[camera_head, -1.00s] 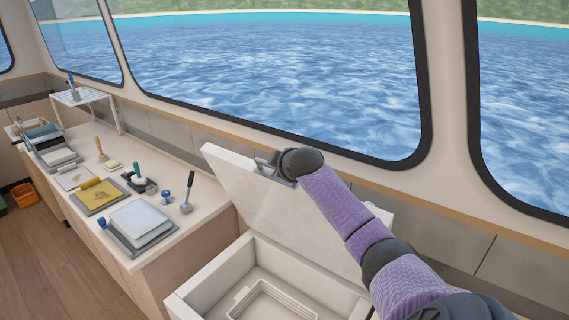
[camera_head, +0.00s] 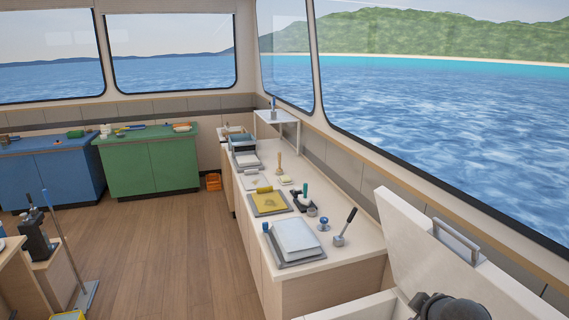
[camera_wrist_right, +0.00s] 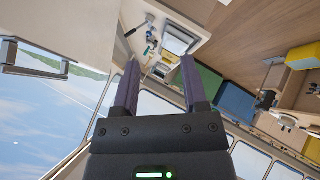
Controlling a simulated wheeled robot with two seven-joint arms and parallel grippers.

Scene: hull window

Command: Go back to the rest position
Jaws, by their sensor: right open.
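My right gripper (camera_wrist_right: 160,68) is open and empty in the right wrist view, with its two purple fingers spread apart. In the head view only a dark part of my right arm (camera_head: 447,308) shows at the bottom right edge. It is in front of the raised white lid (camera_head: 408,232) of the white chest. The lid's grey handle (camera_head: 457,240) is free, with no gripper on it. The handle also shows in the right wrist view (camera_wrist_right: 36,62), to the left of the fingers and apart from them. My left gripper is in neither view.
A long counter (camera_head: 330,262) with trays and hand tools runs beside the chest, under the windows. A green cabinet (camera_head: 150,165) and a blue cabinet (camera_head: 50,175) stand at the back. The wooden floor (camera_head: 150,250) between is clear.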

